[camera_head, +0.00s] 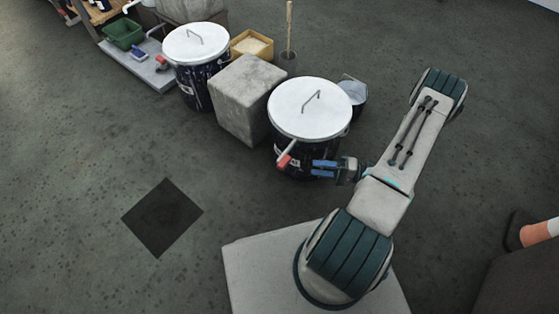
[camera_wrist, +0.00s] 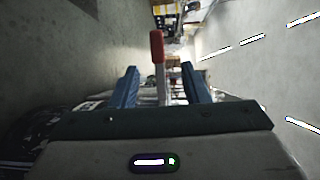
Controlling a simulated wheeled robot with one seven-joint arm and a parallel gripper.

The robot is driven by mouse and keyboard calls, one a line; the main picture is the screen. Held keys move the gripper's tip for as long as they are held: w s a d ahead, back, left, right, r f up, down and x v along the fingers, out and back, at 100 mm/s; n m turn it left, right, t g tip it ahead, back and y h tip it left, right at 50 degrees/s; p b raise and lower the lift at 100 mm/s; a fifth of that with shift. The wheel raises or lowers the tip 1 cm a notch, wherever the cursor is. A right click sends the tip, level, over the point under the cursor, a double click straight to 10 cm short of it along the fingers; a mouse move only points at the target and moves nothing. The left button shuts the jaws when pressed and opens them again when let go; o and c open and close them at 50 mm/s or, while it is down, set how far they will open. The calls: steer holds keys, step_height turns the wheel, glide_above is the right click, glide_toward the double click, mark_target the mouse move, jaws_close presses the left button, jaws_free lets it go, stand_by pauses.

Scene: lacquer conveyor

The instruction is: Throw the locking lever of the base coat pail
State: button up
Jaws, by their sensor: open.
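A dark pail (camera_head: 296,157) with a white lid (camera_head: 310,108) and wire handle stands in the middle of the head view. Its locking lever (camera_head: 284,160) has a red grip and sticks out from the pail's front. A similar pail (camera_head: 197,84) stands further left, with its own red-ended lever (camera_head: 162,63); I cannot read which is the base coat. My gripper (camera_head: 314,168) is open and empty, right of the nearer pail's lever, blue fingers pointing left. In the wrist view the red grip (camera_wrist: 157,46) lines up between my fingers (camera_wrist: 161,80), seemingly just beyond their tips.
A grey block (camera_head: 244,98) stands between the pails. A yellow bin (camera_head: 251,46), a cup with a stick (camera_head: 289,60) and a small bucket (camera_head: 353,90) stand behind. A dark square (camera_head: 162,217) marks the floor. The floor at front left is clear.

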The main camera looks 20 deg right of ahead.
mark_target(288, 164)
steer(key=shift+t, duration=0.3)
steer(key=b+x, duration=0.1)
steer(key=x, duration=0.3)
steer(key=b+x, duration=0.1)
steer(key=x, duration=0.4)
steer(key=b+x, duration=0.1)
steer(key=x, duration=0.3)
steer(key=shift+w+a+f, duration=0.25)
steer(key=shift+f, duration=0.1)
jaws_close()
